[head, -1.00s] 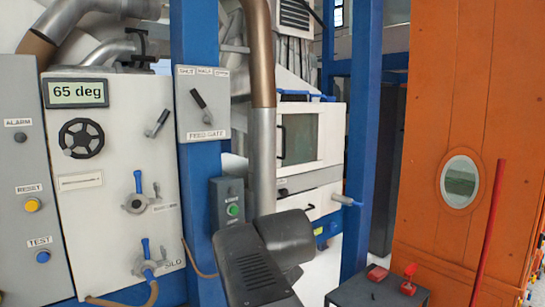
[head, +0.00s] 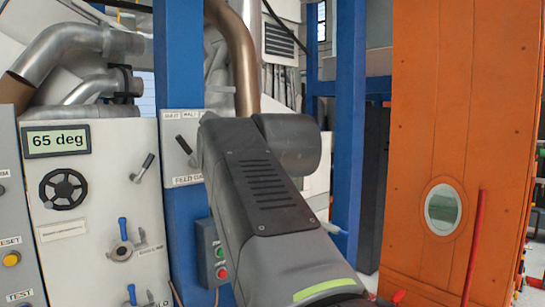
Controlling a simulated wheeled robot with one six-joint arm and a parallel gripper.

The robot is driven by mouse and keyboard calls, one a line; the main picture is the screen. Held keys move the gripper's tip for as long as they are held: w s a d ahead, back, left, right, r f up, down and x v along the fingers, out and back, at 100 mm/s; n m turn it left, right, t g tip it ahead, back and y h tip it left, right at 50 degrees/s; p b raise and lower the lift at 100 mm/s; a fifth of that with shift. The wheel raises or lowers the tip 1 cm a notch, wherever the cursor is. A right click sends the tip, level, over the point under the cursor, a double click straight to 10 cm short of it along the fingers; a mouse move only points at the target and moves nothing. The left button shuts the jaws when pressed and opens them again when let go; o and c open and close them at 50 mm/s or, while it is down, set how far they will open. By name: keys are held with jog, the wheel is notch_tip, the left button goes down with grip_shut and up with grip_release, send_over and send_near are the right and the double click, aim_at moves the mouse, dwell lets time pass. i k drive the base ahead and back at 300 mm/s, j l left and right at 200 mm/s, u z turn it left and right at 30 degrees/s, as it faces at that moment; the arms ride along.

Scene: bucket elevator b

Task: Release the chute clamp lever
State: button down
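No lever in view is legibly marked as the chute clamp lever. A black-handled lever (head: 184,144) sits on the feed gate plate (head: 180,170) on the blue post, partly behind my arm. A grey lever (head: 146,165) is on the white panel at left. Below it are a blue-handled valve (head: 123,230) and a second one (head: 132,295) cut by the bottom edge. A long red bar (head: 473,245) stands against the orange housing at right. My arm rises through the middle of the head view. My gripper is not in view.
A button box (head: 213,255) is mounted low on the blue post (head: 178,60). Another blue post (head: 349,110) and the orange housing (head: 425,110) with an oval window (head: 443,209) bound the right.

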aim_at(136, 179)
jog(key=i+j+z, duration=0.1)
jog(key=j, duration=0.6)
jog(key=j+z, duration=0.1)
jog(key=j, duration=0.6)
jog(key=i, duration=0.05)
